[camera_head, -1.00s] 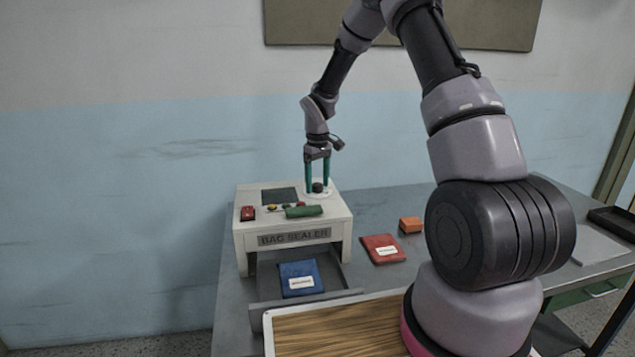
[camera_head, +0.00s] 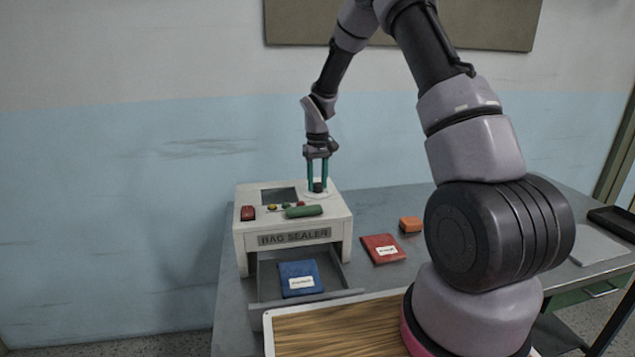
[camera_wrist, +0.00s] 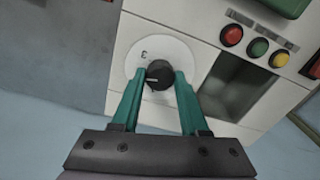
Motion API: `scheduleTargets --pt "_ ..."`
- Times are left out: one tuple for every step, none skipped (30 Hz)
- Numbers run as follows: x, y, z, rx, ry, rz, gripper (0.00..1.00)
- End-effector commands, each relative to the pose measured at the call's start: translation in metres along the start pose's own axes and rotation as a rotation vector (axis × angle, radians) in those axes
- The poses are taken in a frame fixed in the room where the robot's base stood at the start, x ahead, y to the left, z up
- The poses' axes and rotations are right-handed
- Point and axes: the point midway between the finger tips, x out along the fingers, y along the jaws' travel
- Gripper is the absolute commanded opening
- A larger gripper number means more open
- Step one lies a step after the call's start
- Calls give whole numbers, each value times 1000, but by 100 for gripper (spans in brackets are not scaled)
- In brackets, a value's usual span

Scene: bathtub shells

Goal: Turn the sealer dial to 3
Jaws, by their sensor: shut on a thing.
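The white bag sealer (camera_head: 243,225) stands on the table with its black dial knob (camera_head: 317,188) at the back right of its top. In the wrist view the knob (camera_wrist: 158,77) sits on a round white plate (camera_wrist: 170,50) with a 3 printed near its edge. A light pointer line on the knob points to the left, not straight at the 3. The other marks are hidden or cannot be read. My gripper (camera_head: 318,184) points down, its teal fingers shut on the knob from both sides; it also shows in the wrist view (camera_wrist: 162,75).
The sealer top carries a green bar (camera_head: 303,211), a red switch (camera_head: 248,213), small coloured buttons (camera_head: 272,206) and a dark recess (camera_head: 279,195). A blue packet (camera_head: 299,278) lies in the tray below. A red packet (camera_head: 382,248) and orange block (camera_head: 410,224) lie to the right.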

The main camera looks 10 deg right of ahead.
Motion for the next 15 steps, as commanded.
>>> scheduleTargets --pt "-1 0 0 43 1 2 0" --pt "-1 -1 0 70 1 1 0" --pt "-1 -1 0 108 1 1 0" --pt "-1 0 0 137 1 2 0" --pt "-1 0 0 167 2 1 0" --pt "-1 -1 0 205 2 1 0" --pt "-1 -1 0 232 2 1 0" --pt "-1 0 0 262 2 1 0" --pt "-1 -1 -1 300 2 1 0" --pt "-1 0 -1 327 2 1 0" --pt "-1 0 -1 354 2 1 0" --pt "-1 -1 -1 391 2 0 0" --pt "-1 0 -1 418 2 1 0" --pt "-1 0 -1 444 2 1 0" --pt "-1 -1 -1 477 2 0 0"
